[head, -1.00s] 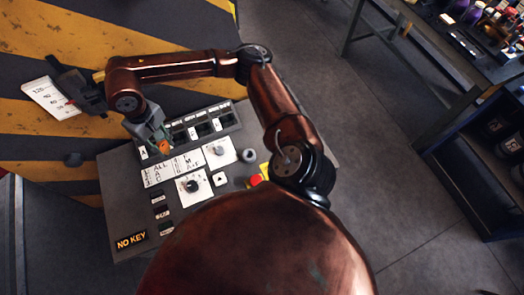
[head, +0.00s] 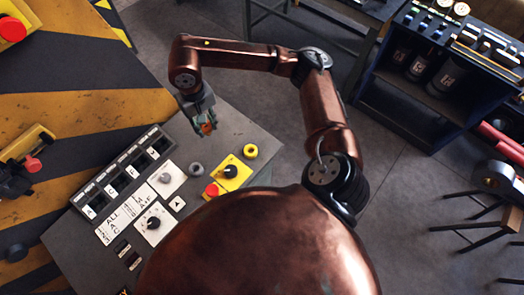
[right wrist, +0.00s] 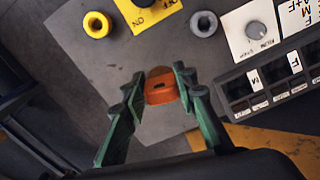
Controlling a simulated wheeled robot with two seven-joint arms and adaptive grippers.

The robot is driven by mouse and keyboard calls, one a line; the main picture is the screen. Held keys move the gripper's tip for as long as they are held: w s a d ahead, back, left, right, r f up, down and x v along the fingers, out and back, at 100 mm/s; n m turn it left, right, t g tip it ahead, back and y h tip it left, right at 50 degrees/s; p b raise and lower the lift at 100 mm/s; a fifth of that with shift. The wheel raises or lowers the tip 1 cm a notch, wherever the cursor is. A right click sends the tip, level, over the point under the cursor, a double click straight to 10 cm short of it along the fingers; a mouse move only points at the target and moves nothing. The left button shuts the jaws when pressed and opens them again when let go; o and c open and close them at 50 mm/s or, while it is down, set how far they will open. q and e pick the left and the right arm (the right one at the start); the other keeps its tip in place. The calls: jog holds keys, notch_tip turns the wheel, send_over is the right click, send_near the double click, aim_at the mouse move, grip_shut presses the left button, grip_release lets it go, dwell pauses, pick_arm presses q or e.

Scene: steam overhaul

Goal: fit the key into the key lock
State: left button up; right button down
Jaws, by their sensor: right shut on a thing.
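My right gripper (head: 205,124) is shut on an orange piece, seemingly the key (head: 208,128). It hangs over the bare grey upper right of the sloping control panel (head: 240,130). A yellow ring (head: 250,151) and a grey ring (head: 196,169) are on the panel, apart from the key. They also show in the wrist view as yellow ring (right wrist: 96,24) and grey ring (right wrist: 204,23). I cannot tell which is the key lock. My left gripper is out of view.
A yellow plate with a black knob (head: 231,172) and a red button (head: 212,190) sit near the rings. A row of lettered windows (head: 122,170) and white dial plates (head: 166,179) lie left. A striped wall (head: 80,100) stands behind; a dark shelf (head: 440,95) stands right.

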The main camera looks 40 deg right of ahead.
jog(key=s+d+n+p, duration=0.5)
jog(key=s+n, duration=0.6)
jog(key=s, duration=0.1)
jog(key=s+d+n+p, duration=0.4)
jog(key=s+n+p, duration=0.1)
jog(key=s+n, duration=0.6)
jog(key=shift+m, duration=0.6)
jog(key=w+f, duration=0.3)
jog(key=w, duration=0.1)
jog(key=w+f+p, duration=0.1)
jog(key=w+f, duration=0.2)
jog(key=w, duration=0.1)
jog(key=w+d+f, duration=0.1)
jog(key=w+f, duration=0.2)
jog(key=w, duration=0.2)
jog(key=shift+f, duration=0.2)
notch_tip(320, 180, down, 3)
jog(key=shift+r+p, duration=0.1)
jog(key=shift+p, duration=0.75)
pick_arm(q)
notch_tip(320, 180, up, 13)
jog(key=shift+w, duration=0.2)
pick_arm(e)
jog(key=shift+f, duration=0.25)
